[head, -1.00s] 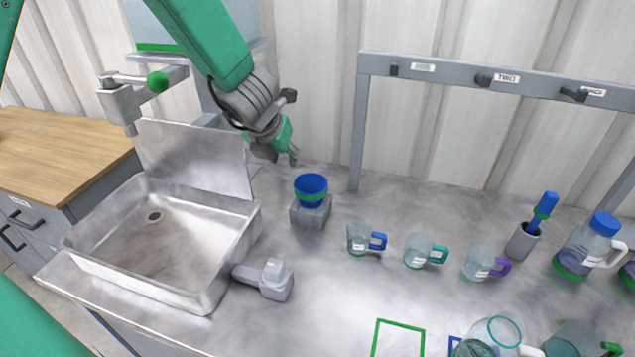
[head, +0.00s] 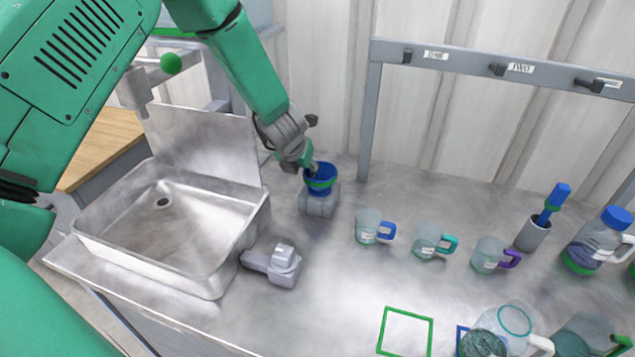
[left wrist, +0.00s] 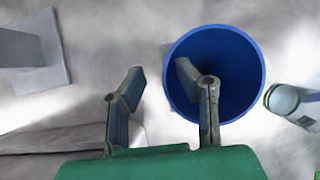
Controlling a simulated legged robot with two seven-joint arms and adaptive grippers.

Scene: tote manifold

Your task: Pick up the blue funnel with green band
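The blue funnel with green band (head: 322,181) stands wide end up on a small grey block-shaped holder (head: 318,204), right of the sink. My left gripper (head: 307,164) is at the funnel's back left rim. In the left wrist view the gripper (left wrist: 158,73) is open and empty. Its right finger overlaps the round opening of the funnel (left wrist: 237,70), and its left finger is outside the rim. I cannot tell whether either finger touches the funnel. My right gripper is not in view.
The metal sink (head: 235,245) lies left, with a grey fixture (head: 275,263) beside it. Several handled mugs, the nearest with a blue handle (head: 368,226), line up to the right. A grey rack (head: 372,110) stands behind.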

